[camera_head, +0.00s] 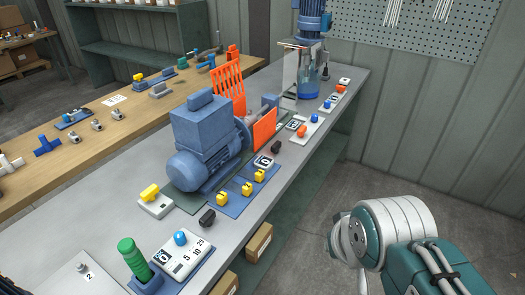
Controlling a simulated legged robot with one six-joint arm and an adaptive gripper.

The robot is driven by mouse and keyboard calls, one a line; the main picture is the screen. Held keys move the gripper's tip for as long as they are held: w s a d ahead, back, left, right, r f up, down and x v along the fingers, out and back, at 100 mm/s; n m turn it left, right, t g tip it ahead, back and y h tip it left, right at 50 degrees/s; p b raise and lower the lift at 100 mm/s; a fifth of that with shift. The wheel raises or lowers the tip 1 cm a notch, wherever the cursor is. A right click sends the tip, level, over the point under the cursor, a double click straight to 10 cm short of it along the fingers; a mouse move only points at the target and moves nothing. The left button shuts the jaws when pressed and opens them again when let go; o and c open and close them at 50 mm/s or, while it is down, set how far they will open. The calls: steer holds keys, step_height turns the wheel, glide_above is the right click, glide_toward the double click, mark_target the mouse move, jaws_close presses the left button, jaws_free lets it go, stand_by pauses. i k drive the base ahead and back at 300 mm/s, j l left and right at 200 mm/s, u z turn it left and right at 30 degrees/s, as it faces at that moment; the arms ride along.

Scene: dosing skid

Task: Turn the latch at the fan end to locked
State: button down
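A blue motor unit (207,140) stands on the grey bench, with its rounded fan end (190,170) at the front left. A yellow latch (149,191) on a white base (158,207) stands just left of the fan end. A blue plate (236,202) right of the motor carries a row of yellow latches; the nearest to the fan end is the front one (221,198). I cannot tell which one is the task's latch, or read any locked marking. My arm shows at the lower right, clear of the bench; my gripper does not show.
A green upright handle (131,255) and a white dial plate (185,262) with a blue knob stand at the bench's near end. Orange guards (228,85) rise behind the motor. A black block (207,217) sits near the front edge. The floor right of the bench is clear.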

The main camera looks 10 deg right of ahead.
mark_target(206, 220)
steer(key=k+l+u, duration=0.1)
steer(key=l+u, duration=0.15)
steer(key=k+l+u, duration=0.1)
steer(key=l+u, duration=0.15)
steer(key=l, duration=0.2)
steer(key=k+l+u, duration=0.1)
steer(key=l+u, duration=0.15)
steer(key=i, duration=0.95)
steer(key=l+z, duration=0.05)
steer(key=l, duration=0.05)
